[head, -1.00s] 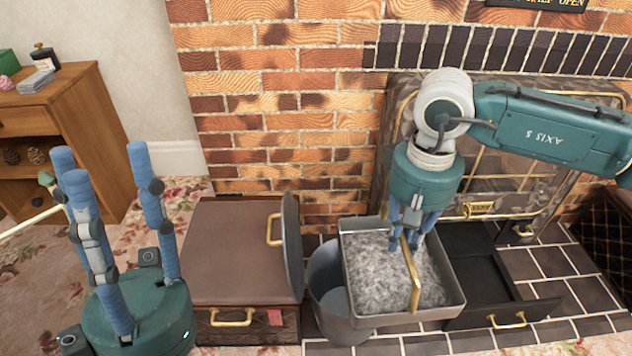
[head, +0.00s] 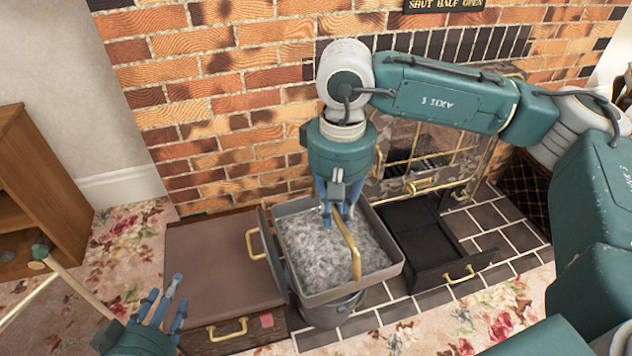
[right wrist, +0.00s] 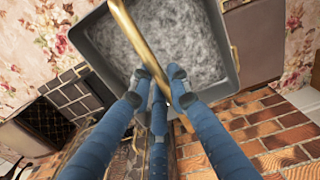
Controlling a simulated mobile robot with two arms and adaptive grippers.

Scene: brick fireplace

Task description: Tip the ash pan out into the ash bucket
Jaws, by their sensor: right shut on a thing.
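The grey ash pan (head: 372,282) is full of pale grey ash (head: 325,245) and looks roughly level. My right gripper (head: 338,218) is shut on its brass handle (head: 350,250). The right wrist view also shows the gripper (right wrist: 160,85) at the handle (right wrist: 130,35), with ash in the pan (right wrist: 240,75). The grey ash bucket (head: 330,313) stands on the hearth under the pan, its mouth mostly hidden. My left gripper (head: 165,300) is open and empty at the lower left, away from the pan.
A dark disc with a brass handle (head: 253,243) stands on edge between the bucket and a brown-topped box (head: 215,265). An open black drawer (head: 430,245) sits right of the pan, before the fireplace grate (head: 430,165). A wooden cabinet (head: 45,190) stands left.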

